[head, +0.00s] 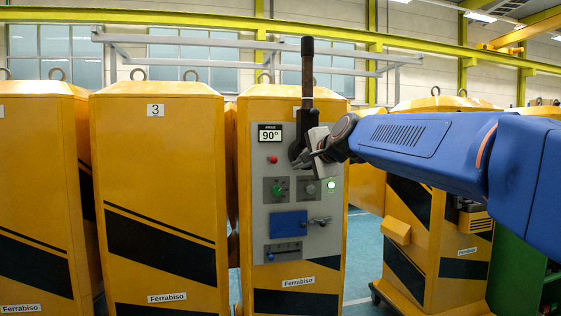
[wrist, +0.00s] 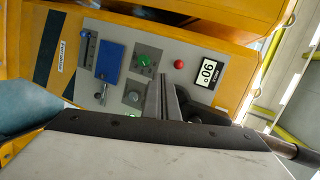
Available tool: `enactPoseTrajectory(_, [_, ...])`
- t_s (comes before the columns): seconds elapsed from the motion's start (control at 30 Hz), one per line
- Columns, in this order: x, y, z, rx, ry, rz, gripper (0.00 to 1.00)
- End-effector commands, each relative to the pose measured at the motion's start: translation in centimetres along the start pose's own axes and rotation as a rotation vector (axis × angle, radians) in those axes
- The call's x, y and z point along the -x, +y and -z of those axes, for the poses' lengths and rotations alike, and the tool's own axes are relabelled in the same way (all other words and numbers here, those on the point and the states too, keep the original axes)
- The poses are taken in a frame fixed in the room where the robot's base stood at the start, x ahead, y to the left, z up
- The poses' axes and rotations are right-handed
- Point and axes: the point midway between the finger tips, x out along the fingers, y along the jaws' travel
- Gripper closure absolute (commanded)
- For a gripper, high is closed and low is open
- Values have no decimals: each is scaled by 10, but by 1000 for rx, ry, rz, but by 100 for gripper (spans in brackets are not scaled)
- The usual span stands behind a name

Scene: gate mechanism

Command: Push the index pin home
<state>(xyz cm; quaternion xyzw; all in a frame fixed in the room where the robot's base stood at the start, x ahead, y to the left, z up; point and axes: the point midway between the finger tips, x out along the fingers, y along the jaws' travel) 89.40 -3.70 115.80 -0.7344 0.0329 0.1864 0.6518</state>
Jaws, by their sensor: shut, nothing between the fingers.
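The grey control panel (head: 255,225) is on the front of a yellow cabinet. A black lever (head: 307,75) stands upright from a dark hub at the panel's upper right; it also shows in the wrist view (wrist: 285,147). The display (head: 270,133) reads 90°. My gripper (head: 300,162) is shut and empty, in front of the panel beside the lever's hub; its fingers (wrist: 166,95) show in the wrist view. I cannot tell for sure which part is the index pin. The gripper hides part of the hub, and I cannot tell whether it touches it.
The panel also carries a red button (head: 272,159), a green knob (head: 277,190), a grey knob (head: 309,188), a lit green lamp (head: 331,185), a blue plate (head: 289,224), a small metal latch (head: 320,221) and a slotted block (head: 284,253). Yellow cabinets stand on both sides.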

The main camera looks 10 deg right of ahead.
Motion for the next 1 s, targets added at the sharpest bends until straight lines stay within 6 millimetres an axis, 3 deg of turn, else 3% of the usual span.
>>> enactPoseTrajectory(0.2, [-12, -27, 10, -84, 12, 49, 100])
enactPoseTrajectory(0.67, [-17, -28, 11, -90, 13, 52, 100])
enactPoseTrajectory(1.0, [-65, -30, 11, -89, 12, 51, 100])
